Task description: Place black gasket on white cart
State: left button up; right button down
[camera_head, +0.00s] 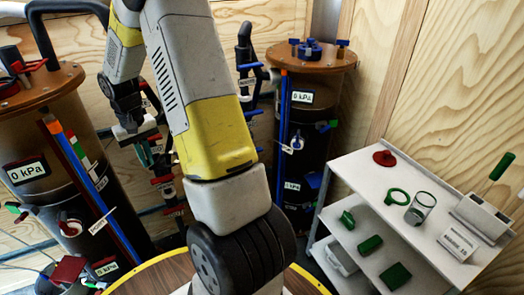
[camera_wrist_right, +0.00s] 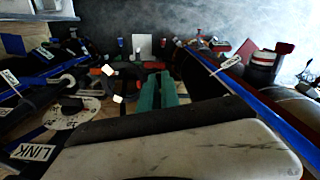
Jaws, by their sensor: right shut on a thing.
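The white cart (camera_head: 428,177) stands at the right in the head view, with a top and lower shelves. A red disc, a green ring and a clear cup are on its top. My right gripper (camera_head: 150,152) is at the left of the middle, among the filter tanks and well away from the cart. Its teal fingers also show in the wrist view (camera_wrist_right: 158,92). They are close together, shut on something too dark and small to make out. I cannot pick out the black gasket for certain. My left gripper is out of view.
A dark filter tank (camera_head: 48,150) stands at left, another (camera_head: 310,135) behind the middle. Blue rails, hoses and tags crowd around them. Several green blocks (camera_head: 395,276) lie on the cart's lower shelves. A white box (camera_head: 480,215) stands at its right end.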

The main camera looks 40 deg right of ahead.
aim_at(366, 171)
jog(key=i+l+z, duration=0.1)
jog(key=z, duration=0.4)
jog(key=i+l+z, duration=0.1)
jog(key=z, duration=0.4)
jog(key=i+l+z, duration=0.15)
jog(key=z, duration=0.35)
jog(key=i+l+z, duration=0.1)
jog(key=z, duration=0.35)
